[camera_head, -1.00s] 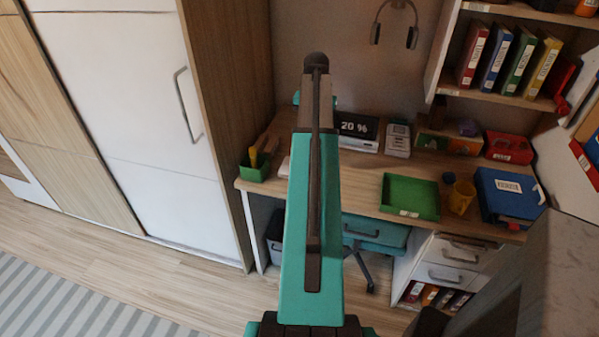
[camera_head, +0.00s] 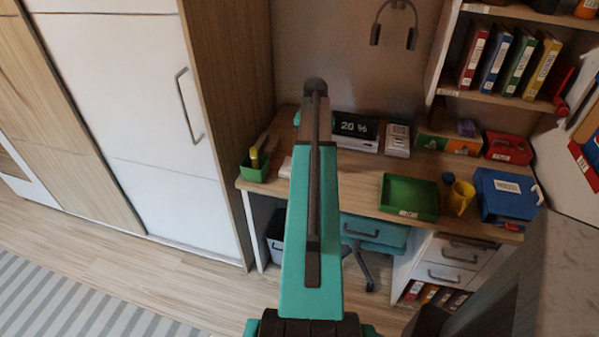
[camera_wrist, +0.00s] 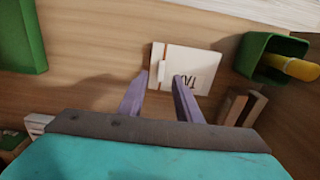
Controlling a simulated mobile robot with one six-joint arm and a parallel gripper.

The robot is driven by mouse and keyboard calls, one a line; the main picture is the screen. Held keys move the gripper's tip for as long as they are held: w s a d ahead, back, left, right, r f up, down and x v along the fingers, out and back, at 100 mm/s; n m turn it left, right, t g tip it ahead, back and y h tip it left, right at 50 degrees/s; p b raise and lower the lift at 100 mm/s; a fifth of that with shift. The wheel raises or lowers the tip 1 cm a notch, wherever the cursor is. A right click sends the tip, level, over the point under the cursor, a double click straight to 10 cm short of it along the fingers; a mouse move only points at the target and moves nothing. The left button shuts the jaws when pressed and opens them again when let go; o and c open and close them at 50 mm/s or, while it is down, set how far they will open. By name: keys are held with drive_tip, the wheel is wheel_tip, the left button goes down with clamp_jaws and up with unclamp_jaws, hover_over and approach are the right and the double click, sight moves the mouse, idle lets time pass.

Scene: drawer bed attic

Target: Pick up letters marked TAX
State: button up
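White letters with a dark TAX marking (camera_wrist: 186,68) lie on the wooden desk in the wrist view. Part of what looks like the same white letters (camera_head: 286,168) shows left of my arm in the head view; the rest is hidden behind the arm. My gripper (camera_wrist: 160,76) is open, its two purple fingers apart. In the wrist view its fingertips overlap the letters' near edge, with the TAX text beside the right finger. I cannot tell whether they touch. The gripper is hidden behind my arm in the head view.
A green pen holder (camera_head: 255,170) with yellow contents stands close to the letters. A green tray (camera_head: 410,196), yellow mug (camera_head: 461,197) and blue box (camera_head: 508,194) stand further right. A clock display (camera_head: 355,130) is at the back. Bare desk lies between letters and tray.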

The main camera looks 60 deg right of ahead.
drive_tip(key=shift+f, duration=0.1)
drive_tip(key=shift+d+f+p, duration=0.1)
drive_tip(key=shift+f+p, duration=0.75)
drive_tip(key=shift+f, duration=1.65)
clamp_jaws()
